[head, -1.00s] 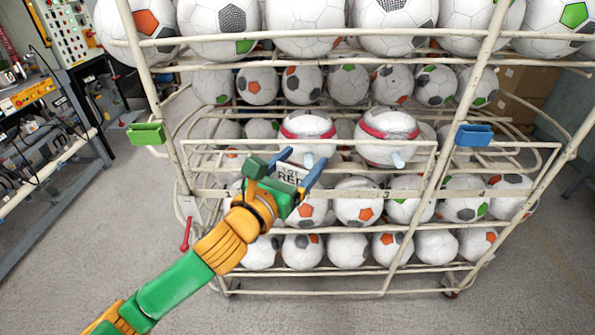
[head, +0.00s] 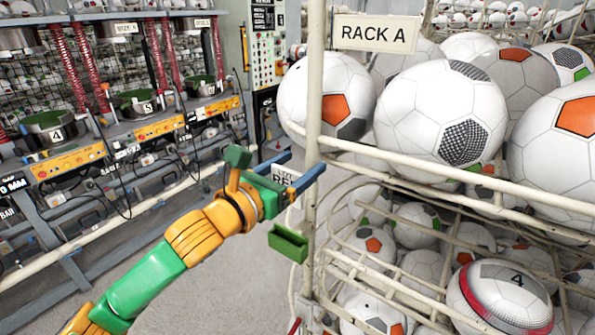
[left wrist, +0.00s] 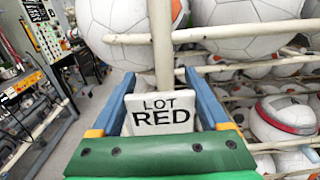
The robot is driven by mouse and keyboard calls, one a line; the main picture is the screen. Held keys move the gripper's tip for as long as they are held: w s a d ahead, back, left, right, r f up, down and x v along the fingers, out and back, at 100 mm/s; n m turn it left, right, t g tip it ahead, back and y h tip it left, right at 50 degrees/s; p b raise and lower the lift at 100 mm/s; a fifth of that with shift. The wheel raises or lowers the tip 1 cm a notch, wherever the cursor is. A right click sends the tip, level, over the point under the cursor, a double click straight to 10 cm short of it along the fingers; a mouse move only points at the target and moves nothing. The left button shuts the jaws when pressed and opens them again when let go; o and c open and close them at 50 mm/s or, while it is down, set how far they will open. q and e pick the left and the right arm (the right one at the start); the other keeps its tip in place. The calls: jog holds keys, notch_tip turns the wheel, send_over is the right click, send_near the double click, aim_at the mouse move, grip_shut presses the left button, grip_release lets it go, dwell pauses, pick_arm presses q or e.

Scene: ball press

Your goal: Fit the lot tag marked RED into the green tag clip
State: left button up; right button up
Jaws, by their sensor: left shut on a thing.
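The white lot tag marked LOT RED (left wrist: 163,112) is held between the two blue fingers of my left gripper (left wrist: 165,95) in the left wrist view. In the head view the tag (head: 284,176) shows partly, behind the near finger of the gripper (head: 291,177). The green tag clip (head: 288,243) is fixed to the rack's left upright, below and close to the gripper in the picture. The tag is apart from the clip. The clip cannot be made out in the left wrist view. My right gripper is not in view.
Balls fill the shelves to the right. A bench of presses (head: 140,120) stands at the left. Grey floor (head: 228,275) is open between.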

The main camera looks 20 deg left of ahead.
pick_arm(q)
jog(key=shift+s+d+r, duration=0.1)
jog(key=shift+s+r, duration=0.1)
jog(key=shift+s, duration=0.25)
jog(key=shift+s+r, duration=0.15)
jog(key=shift+s, duration=0.3)
jog(key=f+b, duration=0.4)
jog(key=f, duration=0.2)
jog(key=shift+w, duration=0.2)
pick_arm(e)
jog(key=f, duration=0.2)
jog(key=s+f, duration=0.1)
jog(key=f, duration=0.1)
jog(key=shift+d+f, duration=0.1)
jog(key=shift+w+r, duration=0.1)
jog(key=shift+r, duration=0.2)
pick_arm(q)
jog(key=shift+p, duration=0.4)
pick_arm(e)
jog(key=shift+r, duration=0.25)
